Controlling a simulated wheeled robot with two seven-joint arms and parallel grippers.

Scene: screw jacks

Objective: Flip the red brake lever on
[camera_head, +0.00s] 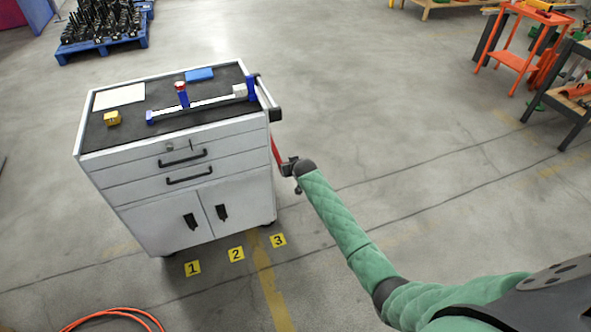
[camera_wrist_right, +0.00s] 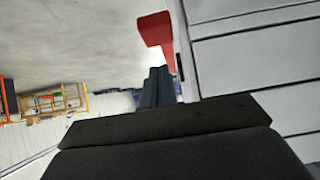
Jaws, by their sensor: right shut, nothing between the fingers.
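The red brake lever (camera_head: 275,150) is on the right side of the grey tool cabinet (camera_head: 150,165), below the top's right corner handle. In the right wrist view the red lever (camera_wrist_right: 155,29) shows as a bent bar beside the white cabinet wall, just beyond the fingertips. My right gripper (camera_head: 284,166) is at the lower end of the lever, beside the cabinet. Its dark fingers (camera_wrist_right: 158,76) are shut together with nothing between them. Whether they touch the lever, I cannot tell. My left gripper is not in view.
On the cabinet top lie a blue and white jack (camera_head: 200,101), a yellow block (camera_head: 112,118), a blue block (camera_head: 199,74) and a white sheet (camera_head: 119,96). An orange hose (camera_head: 112,312) lies at bottom left.

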